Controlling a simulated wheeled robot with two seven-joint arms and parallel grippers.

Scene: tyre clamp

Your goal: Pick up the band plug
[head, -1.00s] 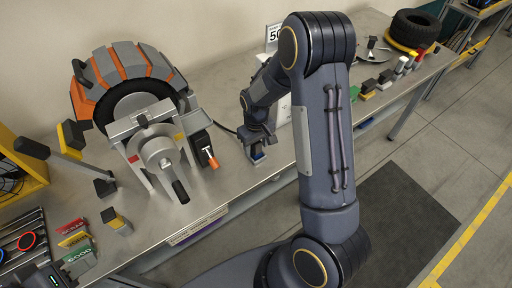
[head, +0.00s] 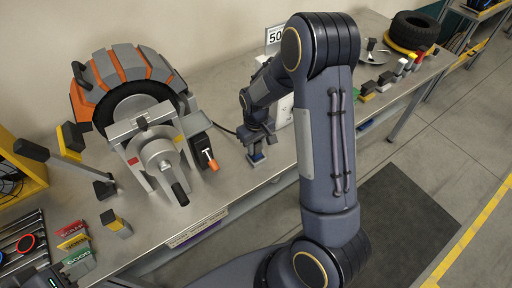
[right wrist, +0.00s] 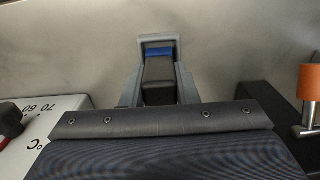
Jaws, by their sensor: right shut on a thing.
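My right gripper (head: 257,154) is low over the bench, to the right of the clamp. In the right wrist view its fingers (right wrist: 159,70) are closed around a dark block with a blue band, which I take as the band plug (right wrist: 159,68).
The clamp (head: 160,155) with an orange-segmented tyre stands to the left. An orange-handled part (head: 209,157) is near my right gripper. Several coloured plugs (head: 385,78) and a tyre (head: 412,27) are at the far right. Another plug (head: 116,223) stands by the front edge.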

